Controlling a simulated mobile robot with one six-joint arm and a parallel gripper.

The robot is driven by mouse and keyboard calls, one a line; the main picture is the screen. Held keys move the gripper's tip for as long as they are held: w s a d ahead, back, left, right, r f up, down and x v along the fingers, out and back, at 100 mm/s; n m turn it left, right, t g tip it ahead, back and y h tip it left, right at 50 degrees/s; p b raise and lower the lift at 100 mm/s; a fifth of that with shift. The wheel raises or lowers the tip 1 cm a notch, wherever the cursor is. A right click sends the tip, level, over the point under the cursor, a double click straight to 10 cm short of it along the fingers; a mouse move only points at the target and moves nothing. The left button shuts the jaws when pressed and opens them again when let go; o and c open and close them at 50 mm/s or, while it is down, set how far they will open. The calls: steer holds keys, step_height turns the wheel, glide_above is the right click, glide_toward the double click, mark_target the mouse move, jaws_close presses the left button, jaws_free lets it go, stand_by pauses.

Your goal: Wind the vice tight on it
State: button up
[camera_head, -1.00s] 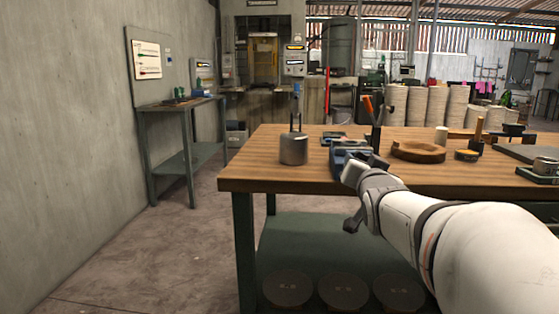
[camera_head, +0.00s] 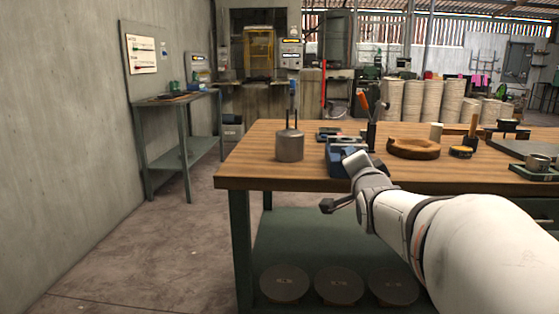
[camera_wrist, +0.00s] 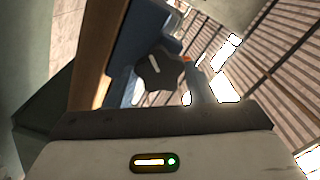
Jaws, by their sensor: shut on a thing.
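The blue vice (camera_head: 335,150) stands at the front edge of the wooden workbench, left of its middle. In the wrist view its blue body (camera_wrist: 128,45) fills the upper left, and a dark lobed knob (camera_wrist: 160,72) with a pale mark sits in front of it. My gripper (camera_head: 354,160) is at the vice's near end, shut on the knob. My arm hides part of this end in the head view. The fingertips on the knob are hard to make out. I cannot tell what is between the vice jaws.
A grey metal cylinder (camera_head: 289,147) stands left of the vice, with a blue-topped tool at it. A dark holder with tools (camera_head: 372,130) is behind the vice. A brown ring-shaped piece (camera_head: 413,148) lies to the right. The bench's front left corner is clear.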

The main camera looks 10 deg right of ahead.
stand_by(0.4)
steer(key=o, duration=1)
steer(key=shift+c, duration=0.2)
